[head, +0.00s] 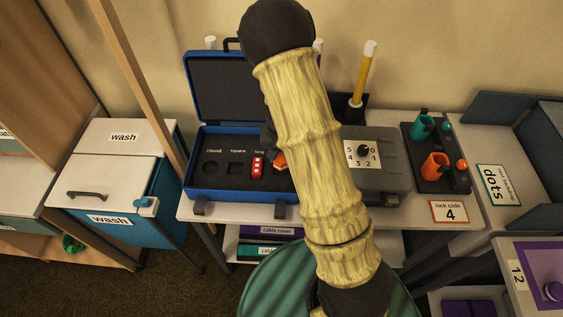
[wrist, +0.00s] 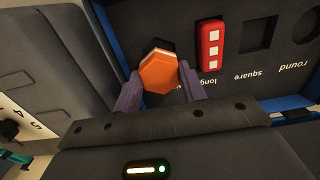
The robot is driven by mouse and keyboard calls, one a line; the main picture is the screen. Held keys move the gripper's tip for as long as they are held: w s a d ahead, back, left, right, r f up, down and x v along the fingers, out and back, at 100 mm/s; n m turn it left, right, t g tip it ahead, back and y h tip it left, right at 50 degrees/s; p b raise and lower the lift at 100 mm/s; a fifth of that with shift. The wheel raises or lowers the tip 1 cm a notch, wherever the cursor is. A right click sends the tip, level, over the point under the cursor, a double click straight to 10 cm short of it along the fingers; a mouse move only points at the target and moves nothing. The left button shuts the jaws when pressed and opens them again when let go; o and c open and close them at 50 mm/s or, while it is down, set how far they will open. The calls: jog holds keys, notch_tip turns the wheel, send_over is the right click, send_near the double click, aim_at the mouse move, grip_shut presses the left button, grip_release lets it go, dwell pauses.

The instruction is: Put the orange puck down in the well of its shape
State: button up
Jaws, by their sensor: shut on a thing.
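The orange puck (wrist: 160,72) is six-sided and sits between the fingertips of my gripper (wrist: 158,82) in the wrist view. My gripper is shut on it. In the head view the puck (head: 279,161) shows just left of my arm, over the right part of the open blue case (head: 240,198). The case's dark panel has a round well (head: 211,168), a square well (head: 237,169) and a long well filled by a red block (head: 257,167) with white squares. The puck and gripper hide the panel right of the red block, so I cannot see a six-sided well there.
A grey box with a number dial (head: 363,151) stands right of the case. Beyond it, a dark stand (head: 437,178) holds teal and orange pieces. A "lock code 4" card (head: 450,212) lies at the table's front. The case's raised lid (head: 228,90) stands behind.

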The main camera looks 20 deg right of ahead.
jog(key=shift+f, duration=1.8)
jog(key=shift+f, duration=0.4)
jog(key=o, duration=1.1)
jog(key=shift+r, duration=0.1)
